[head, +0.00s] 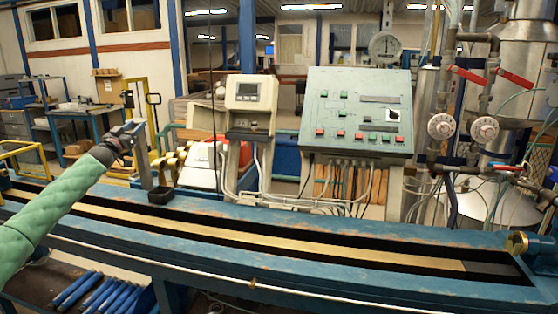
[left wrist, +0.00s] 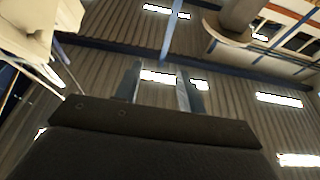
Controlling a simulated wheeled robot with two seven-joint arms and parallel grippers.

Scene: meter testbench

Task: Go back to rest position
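My left arm, in a green sleeve, reaches in from the left in the head view. Its gripper (head: 132,128) is raised above the left part of the blue bench (head: 215,212), in front of an upright metal post (head: 144,165). In the left wrist view the two fingers of my left gripper (left wrist: 161,88) stand apart. Only the ceiling and its lights show between them, so the gripper is open and empty. My right gripper is in neither view.
A sloped control panel (head: 357,113) and a small meter display (head: 249,100) stand behind the bench. Pipes with red-handled valves (head: 468,75) are at the right. A brass fitting (head: 517,242) sits at the bench's right end. The bench's middle has no loose objects.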

